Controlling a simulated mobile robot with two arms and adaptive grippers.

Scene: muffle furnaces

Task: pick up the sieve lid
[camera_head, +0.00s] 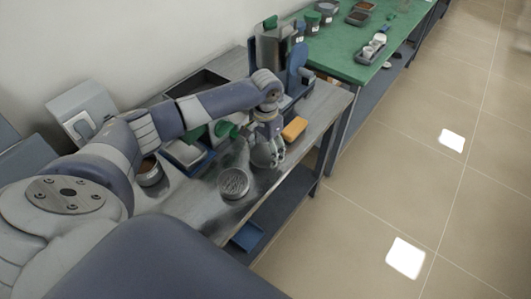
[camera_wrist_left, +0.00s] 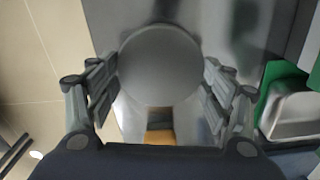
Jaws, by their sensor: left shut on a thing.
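The sieve lid is a round, flat grey disc (camera_wrist_left: 160,65) in the left wrist view, between the two fingers of my left gripper (camera_wrist_left: 160,85). The gripper is shut on it. In the head view my left gripper (camera_head: 268,152) points down over the metal table, near its front edge; the lid is hard to make out there. A round sieve (camera_head: 233,183) with a speckled inside stands on the table, to the left of and nearer than the gripper. My right gripper is not in view.
An orange block (camera_head: 294,128) lies just beyond the gripper on the metal table (camera_head: 205,205). A scale-like device (camera_head: 184,153) and a round container (camera_head: 149,173) stand to the left. A green-topped table (camera_head: 345,62) with jars is farther back. The floor at right is clear.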

